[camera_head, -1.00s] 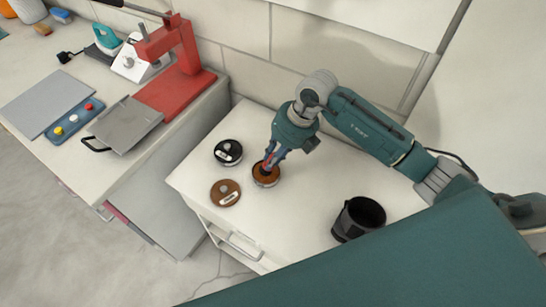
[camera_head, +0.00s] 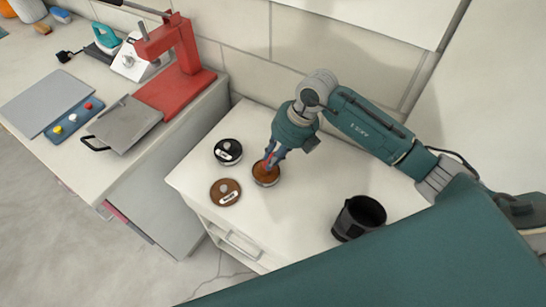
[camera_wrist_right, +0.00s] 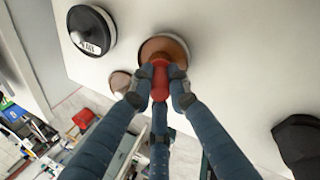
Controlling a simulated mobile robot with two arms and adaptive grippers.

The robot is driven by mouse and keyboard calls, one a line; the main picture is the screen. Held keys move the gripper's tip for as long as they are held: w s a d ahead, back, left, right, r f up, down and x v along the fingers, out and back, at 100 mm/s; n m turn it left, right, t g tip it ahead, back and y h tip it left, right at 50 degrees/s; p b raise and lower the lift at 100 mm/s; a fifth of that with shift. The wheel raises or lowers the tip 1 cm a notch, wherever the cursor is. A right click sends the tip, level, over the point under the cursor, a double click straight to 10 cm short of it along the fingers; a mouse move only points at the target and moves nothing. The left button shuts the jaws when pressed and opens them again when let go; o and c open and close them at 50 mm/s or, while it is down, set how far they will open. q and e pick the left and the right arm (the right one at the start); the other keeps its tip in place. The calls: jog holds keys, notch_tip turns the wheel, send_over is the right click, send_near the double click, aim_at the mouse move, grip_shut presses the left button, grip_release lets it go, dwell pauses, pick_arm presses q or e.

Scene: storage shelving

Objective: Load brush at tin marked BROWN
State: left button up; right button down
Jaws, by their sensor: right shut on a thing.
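An open tin of brown paint (camera_head: 267,179) stands on the white cabinet top, and it also shows in the right wrist view (camera_wrist_right: 178,44). A brown lid (camera_head: 233,186) with a white label lies to its left; the label is too small to read. My right gripper (camera_head: 270,160) points down over the tin, shut on the red brush (camera_wrist_right: 160,82). The brush's lower end is at the tin's opening, over the brown paint. My left gripper is not in view.
A black-lidded tin (camera_head: 228,151) stands behind the brown lid, labelled in the right wrist view (camera_wrist_right: 92,28). A black cup (camera_head: 357,218) stands at the right. A red press (camera_head: 178,62) and grey trays are on the left counter. The cabinet top between tin and cup is clear.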

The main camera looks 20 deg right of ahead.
dwell(0.4)
jog(key=shift+r+p, duration=2.45)
jog(key=shift+r, duration=1.05)
